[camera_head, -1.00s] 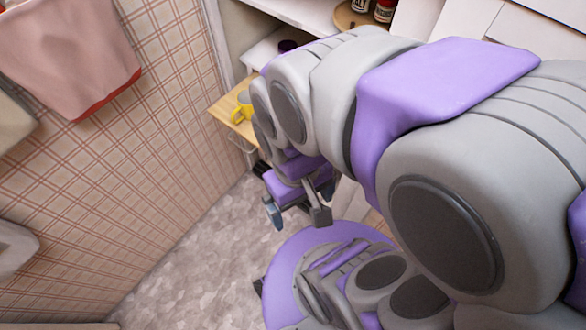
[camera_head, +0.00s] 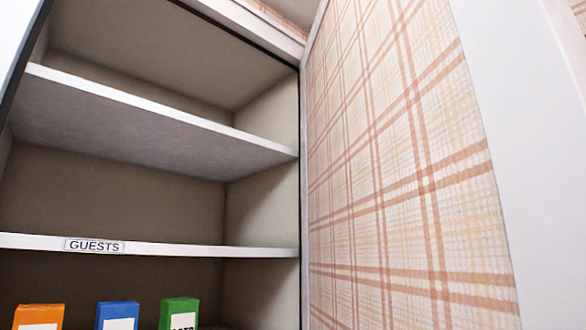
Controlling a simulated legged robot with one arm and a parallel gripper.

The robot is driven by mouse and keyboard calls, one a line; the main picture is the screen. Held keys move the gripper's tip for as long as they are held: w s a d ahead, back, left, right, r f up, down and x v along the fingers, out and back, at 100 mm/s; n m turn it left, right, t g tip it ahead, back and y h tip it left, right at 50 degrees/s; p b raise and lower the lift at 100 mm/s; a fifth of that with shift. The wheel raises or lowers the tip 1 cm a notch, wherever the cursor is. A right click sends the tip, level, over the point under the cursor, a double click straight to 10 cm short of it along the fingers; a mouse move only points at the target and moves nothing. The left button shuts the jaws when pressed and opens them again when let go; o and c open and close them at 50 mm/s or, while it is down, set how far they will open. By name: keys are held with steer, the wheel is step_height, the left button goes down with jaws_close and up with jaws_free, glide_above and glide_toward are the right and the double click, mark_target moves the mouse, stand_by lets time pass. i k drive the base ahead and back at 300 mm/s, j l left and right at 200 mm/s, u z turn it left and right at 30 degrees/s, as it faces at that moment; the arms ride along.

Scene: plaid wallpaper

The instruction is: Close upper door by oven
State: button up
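An open cabinet (camera_head: 276,215) with shelves fills the left and middle of the head view. At its right side stands a tall plaid panel (camera_head: 390,170) edged in white, which looks like a door swung open. I cannot tell for certain whether it is the door or a papered wall. Its lower end runs out of the picture, and no handle shows. The cabinet front is uncovered and its inside is visible. The oven is not in view. My arm and gripper are not in view.
The upper shelf (camera_head: 150,125) is empty. A lower shelf edge (camera_head: 190,246) carries a "GUESTS" label (camera_head: 94,246). Below it stand an orange box (camera_head: 38,315), a blue box (camera_head: 117,315) and a green box (camera_head: 179,313). A white vertical border (camera_head: 530,150) stands at the right.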

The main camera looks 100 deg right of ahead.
mark_target(443, 142)
steer(key=j+z, duration=0.1)
steer(key=z, duration=0.85)
steer(key=k+j+z, duration=0.1)
steer(key=z, duration=0.8)
steer(key=k+j, duration=0.05)
steer(key=k, duration=0.05)
